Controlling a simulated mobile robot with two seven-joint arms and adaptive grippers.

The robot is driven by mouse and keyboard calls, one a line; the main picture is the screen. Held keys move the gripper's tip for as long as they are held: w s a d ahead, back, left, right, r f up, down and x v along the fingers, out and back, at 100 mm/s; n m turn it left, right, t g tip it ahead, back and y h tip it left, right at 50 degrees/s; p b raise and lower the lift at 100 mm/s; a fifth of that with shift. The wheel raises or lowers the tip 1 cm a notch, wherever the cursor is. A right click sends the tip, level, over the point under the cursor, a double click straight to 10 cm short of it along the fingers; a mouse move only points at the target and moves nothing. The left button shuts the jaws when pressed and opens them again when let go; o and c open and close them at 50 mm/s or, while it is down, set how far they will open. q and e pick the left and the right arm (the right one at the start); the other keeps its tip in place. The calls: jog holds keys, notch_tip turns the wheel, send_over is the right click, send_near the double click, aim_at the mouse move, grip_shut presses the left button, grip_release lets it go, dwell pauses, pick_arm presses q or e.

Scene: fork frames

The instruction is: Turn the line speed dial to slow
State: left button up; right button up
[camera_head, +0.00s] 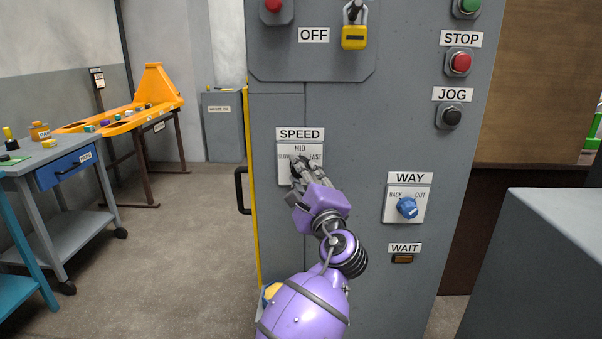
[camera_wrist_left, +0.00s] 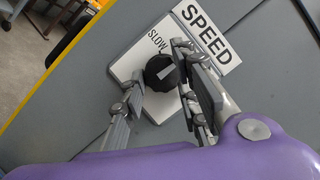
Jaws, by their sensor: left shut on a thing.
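The speed dial is a round black knob (camera_wrist_left: 161,73) on a white plate (camera_head: 284,171) under the SPEED sign (camera_head: 300,134). The plate reads SLOW, MID and FAST. In the left wrist view the dial's white mark points toward the SPEED sign, the MID side, not at the SLOW word (camera_wrist_left: 157,42). My left gripper (camera_head: 300,166) is at the plate, its fingers on either side of the knob in the left wrist view (camera_wrist_left: 163,85), shut on it. In the head view the gripper hides the knob. My right gripper is not in view.
A blue WAY dial (camera_head: 407,208) sits lower right on the grey cabinet, with a WAIT lamp (camera_head: 402,259) below. STOP (camera_head: 460,62) and JOG (camera_head: 451,116) buttons are above right. A black handle (camera_head: 241,190) projects at the cabinet's left. Open floor lies left.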

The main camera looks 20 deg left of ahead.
pick_arm(q)
jog(key=n+g+p, duration=0.2)
jog(key=n, duration=0.2)
jog(key=shift+f, duration=0.2)
jog(key=n+g+h+p, duration=0.1)
jog(key=n+p, duration=0.1)
jog(key=n, duration=0.1)
jog(key=shift+d+r+p, duration=0.1)
jog(key=shift+r+p, duration=0.1)
jog(key=shift+p, duration=0.15)
jog(key=n+h+p, duration=0.1)
jog(key=n+p, duration=0.1)
jog(key=n+h+p, duration=0.1)
jog(key=n+p, duration=0.1)
jog(key=shift+d+n+g, duration=0.1)
jog(key=shift+n+g, duration=0.2)
jog(key=shift+g, duration=0.1)
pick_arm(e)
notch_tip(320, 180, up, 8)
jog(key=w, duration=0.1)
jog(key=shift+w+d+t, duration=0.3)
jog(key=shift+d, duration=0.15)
pick_arm(q)
jog(key=shift+f, duration=0.1)
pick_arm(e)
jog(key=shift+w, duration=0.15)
pick_arm(q)
jog(key=o, duration=1)
jog(key=shift+d, duration=0.1)
